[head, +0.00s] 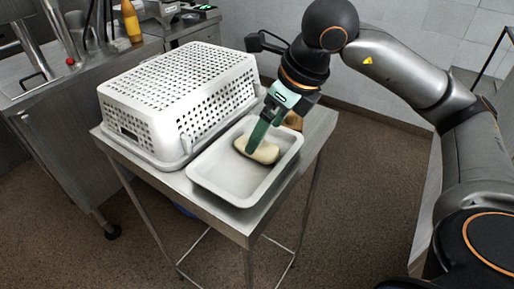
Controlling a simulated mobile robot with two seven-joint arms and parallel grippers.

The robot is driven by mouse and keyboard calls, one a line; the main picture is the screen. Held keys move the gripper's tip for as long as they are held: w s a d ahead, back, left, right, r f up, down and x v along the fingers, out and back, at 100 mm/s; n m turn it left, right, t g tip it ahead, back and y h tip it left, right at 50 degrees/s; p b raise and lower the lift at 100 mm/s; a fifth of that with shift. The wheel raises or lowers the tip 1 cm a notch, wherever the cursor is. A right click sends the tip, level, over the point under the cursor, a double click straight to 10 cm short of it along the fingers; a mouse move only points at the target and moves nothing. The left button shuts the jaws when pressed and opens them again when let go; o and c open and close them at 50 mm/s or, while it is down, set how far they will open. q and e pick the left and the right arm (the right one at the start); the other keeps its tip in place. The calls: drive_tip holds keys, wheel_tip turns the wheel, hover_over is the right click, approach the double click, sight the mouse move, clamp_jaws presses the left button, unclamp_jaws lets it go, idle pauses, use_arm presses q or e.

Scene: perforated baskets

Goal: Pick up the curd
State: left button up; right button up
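The curd (265,153) is a pale cream, rounded block lying in a white shallow tray (231,198) on the small metal table. My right gripper (255,146) reaches down from above into the tray. A dark green finger overlaps the curd's near left side, with its tip low against or just in front of it. The other finger is mostly hidden, so I cannot tell whether the fingers are closed on the curd. My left gripper is out of view.
A white perforated basket (188,85) stands upside down or lidded left of the tray, close to it. A brown object (293,121) sits behind the tray. A steel counter with a yellow bottle (131,22) is at back left. Floor right of the table is clear.

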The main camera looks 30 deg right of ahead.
sight(267, 153)
drive_tip(key=x, duration=0.5)
drive_tip(key=shift+w+d, duration=0.25)
drive_tip(key=shift+d, duration=0.05)
drive_tip(key=c, duration=1.5)
